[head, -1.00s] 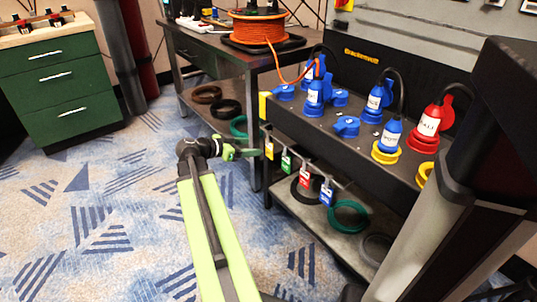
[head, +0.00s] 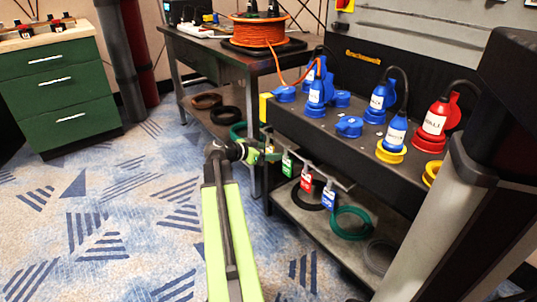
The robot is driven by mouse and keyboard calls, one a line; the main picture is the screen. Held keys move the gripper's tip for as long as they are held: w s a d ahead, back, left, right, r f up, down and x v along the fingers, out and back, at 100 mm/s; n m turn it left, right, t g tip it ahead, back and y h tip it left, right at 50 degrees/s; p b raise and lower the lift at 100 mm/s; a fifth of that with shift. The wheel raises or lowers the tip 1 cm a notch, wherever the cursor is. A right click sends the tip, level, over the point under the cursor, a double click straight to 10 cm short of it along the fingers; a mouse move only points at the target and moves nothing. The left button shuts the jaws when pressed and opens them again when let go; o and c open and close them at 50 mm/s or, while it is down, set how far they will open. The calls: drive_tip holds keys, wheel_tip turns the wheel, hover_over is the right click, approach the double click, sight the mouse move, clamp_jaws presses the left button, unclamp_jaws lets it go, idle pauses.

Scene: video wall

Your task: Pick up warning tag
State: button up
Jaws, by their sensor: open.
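Small warning tags hang in a row from a rail on the front of the dark bench: a green tag (head: 287,167), a red tag (head: 306,182) and a blue tag (head: 328,199). A yellow tag hangs at the left end of the row, now largely hidden by my gripper. My gripper (head: 272,154), green and dark, is open at the end of my arm. It overlaps the yellow tag's place, just left of the green tag. I cannot tell whether the tag is between the jaws or only behind them.
The bench (head: 300,127) carries blue, red and yellow plugs and sockets. Its lower shelf (head: 330,238) holds coiled cables. A table with an orange cable reel (head: 259,32) stands behind left. A green drawer cabinet (head: 62,90) is far left. The carpet between is clear.

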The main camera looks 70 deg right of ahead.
drive_tip(key=c, duration=1.4)
drive_tip(key=shift+r, duration=0.1)
